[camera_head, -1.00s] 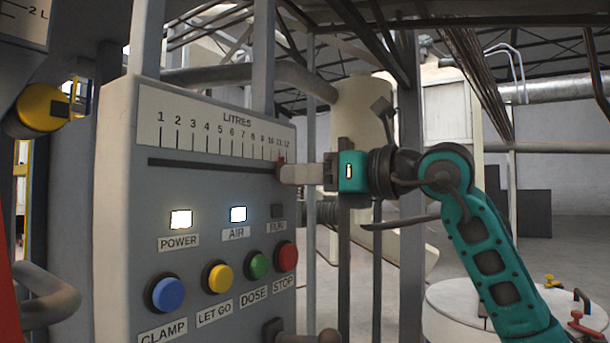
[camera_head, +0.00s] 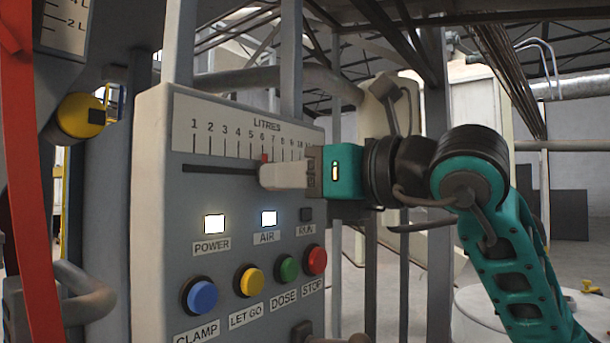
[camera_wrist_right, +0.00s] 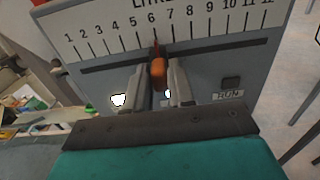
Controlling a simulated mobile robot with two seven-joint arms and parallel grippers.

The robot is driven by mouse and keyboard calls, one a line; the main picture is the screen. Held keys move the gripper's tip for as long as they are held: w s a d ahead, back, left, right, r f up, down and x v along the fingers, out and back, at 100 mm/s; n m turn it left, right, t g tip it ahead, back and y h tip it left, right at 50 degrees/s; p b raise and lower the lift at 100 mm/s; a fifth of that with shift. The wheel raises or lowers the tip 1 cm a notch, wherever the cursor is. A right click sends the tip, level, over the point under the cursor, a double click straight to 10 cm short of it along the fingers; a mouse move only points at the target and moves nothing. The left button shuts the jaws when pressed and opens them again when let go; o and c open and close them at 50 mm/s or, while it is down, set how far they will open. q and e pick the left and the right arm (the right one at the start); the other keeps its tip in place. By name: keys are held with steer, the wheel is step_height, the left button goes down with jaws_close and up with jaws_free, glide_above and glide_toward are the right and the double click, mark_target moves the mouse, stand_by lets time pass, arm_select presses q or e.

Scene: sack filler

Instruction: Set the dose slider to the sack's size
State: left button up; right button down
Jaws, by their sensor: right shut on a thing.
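The dose scale (camera_head: 245,120), marked LITRES from 1 to 12, runs along the top of a grey control panel. Its dark slot (camera_head: 215,169) lies below the numbers. My right gripper (camera_head: 268,174) is at the slot, shut on the slider knob. In the right wrist view the orange slider knob (camera_wrist_right: 158,72) sits between the two fingers of my right gripper (camera_wrist_right: 158,80). Its thin red pointer (camera_wrist_right: 156,45) stands at about 6. In the head view the fingers hide most of the knob. No sack is recognisable. My left gripper is not in view.
Below the slot are lit POWER (camera_head: 214,224) and AIR (camera_head: 269,218) lamps and a dark RUN lamp (camera_head: 306,214). Under them are CLAMP (camera_head: 200,297), LET GO (camera_head: 250,281), DOSE (camera_head: 287,269) and STOP (camera_head: 315,261) buttons. A red strip (camera_head: 28,200) hangs at the left.

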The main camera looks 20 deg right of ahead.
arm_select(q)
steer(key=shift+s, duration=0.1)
arm_select(e)
steer(key=c, duration=1)
jaws_free()
steer(key=shift+c, duration=0.2)
arm_select(q)
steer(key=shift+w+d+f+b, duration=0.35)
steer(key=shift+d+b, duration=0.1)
steer(key=shift+b, duration=0.5)
arm_select(e)
steer(key=v, duration=1.3)
steer(key=shift+w, duration=0.1)
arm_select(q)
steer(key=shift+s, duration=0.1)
